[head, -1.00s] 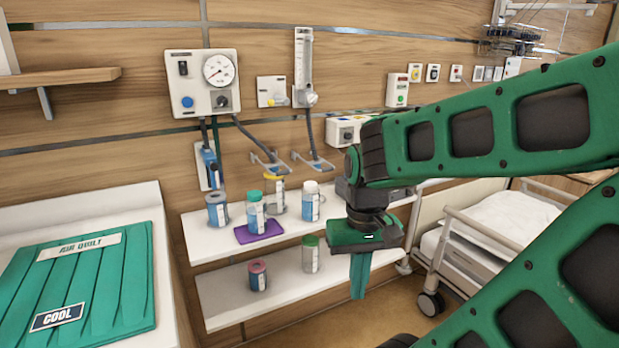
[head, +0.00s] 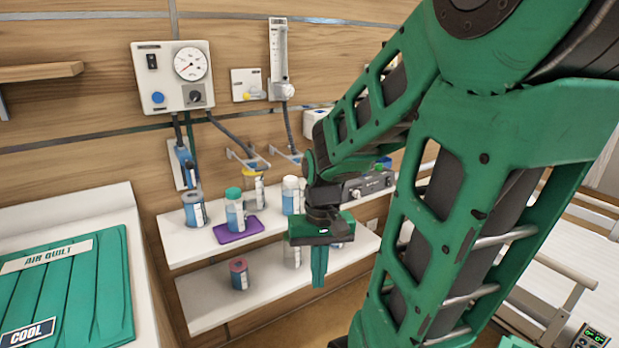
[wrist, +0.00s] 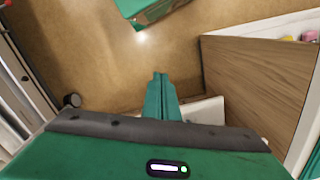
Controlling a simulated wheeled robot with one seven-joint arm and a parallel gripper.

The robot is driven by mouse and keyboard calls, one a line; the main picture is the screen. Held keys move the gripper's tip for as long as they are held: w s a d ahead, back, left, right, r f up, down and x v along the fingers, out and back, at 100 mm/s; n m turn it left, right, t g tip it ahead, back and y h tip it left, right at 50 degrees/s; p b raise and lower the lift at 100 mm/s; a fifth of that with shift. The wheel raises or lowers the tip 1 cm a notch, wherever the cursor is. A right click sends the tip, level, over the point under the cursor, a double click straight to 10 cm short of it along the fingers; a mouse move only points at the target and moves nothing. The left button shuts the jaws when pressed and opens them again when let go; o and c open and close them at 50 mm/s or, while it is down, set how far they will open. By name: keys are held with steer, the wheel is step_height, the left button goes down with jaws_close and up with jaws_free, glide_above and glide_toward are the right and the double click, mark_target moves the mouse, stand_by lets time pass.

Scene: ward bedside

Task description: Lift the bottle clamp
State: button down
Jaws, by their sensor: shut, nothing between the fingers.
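I cannot tell for certain which thing is the bottle clamp. Two pale, open-ended brackets stick out from the wall above the upper shelf: a left bracket (head: 249,160) and a right bracket (head: 290,155), each with a hose running down near it. My gripper (head: 319,284) points downward in front of the shelves, to the right of and below the brackets. Its green fingers are together and empty, and they show in the wrist view too (wrist: 159,78). The gripper and forearm hide part of the shelves' right side. The wrist view shows neither bracket.
The upper shelf (head: 178,252) holds several bottles and a purple pad (head: 239,230). The lower shelf (head: 205,312) holds a red-capped jar (head: 239,274) and a green-labelled bottle. A green air quilt (head: 60,295) lies on a counter at left. A bed rail stands at right.

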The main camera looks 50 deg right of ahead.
steer(key=w+a+f+m+t+y, duration=0.25)
steer(key=w+f+m+y, duration=0.2)
steer(key=w+f, duration=0.7)
steer(key=w+d+f+m+t+y, duration=0.1)
steer(key=w+d+m+t+y, duration=0.1)
steer(key=w+m+t+y, duration=0.35)
steer(key=w+d+r+m+t+h, duration=0.3)
steer(key=w+d+m+t, duration=0.1)
steer(key=d+m+t, duration=0.15)
steer(key=w+d+r+m+t+h, duration=0.3)
steer(key=d+m+t, duration=0.2)
steer(key=d, duration=0.2)
steer(key=s+d+r+m+t+h, duration=0.1)
steer(key=s+d+r+m+h, duration=0.1)
steer(key=d+m+h, duration=0.3)
steer(key=s+d+r+m+t+h, duration=0.1)
steer(key=s+d+r+m+h, duration=0.1)
steer(key=d+m, duration=0.4)
steer(key=s+d+h, duration=0.1)
steer(key=d+h, duration=0.1)
steer(key=d, duration=0.2)
steer(key=shift+t+h, duration=0.35)
steer(key=shift+h, duration=0.05)
steer(key=shift+a+r, duration=0.1)
steer(key=shift+r, duration=0.05)
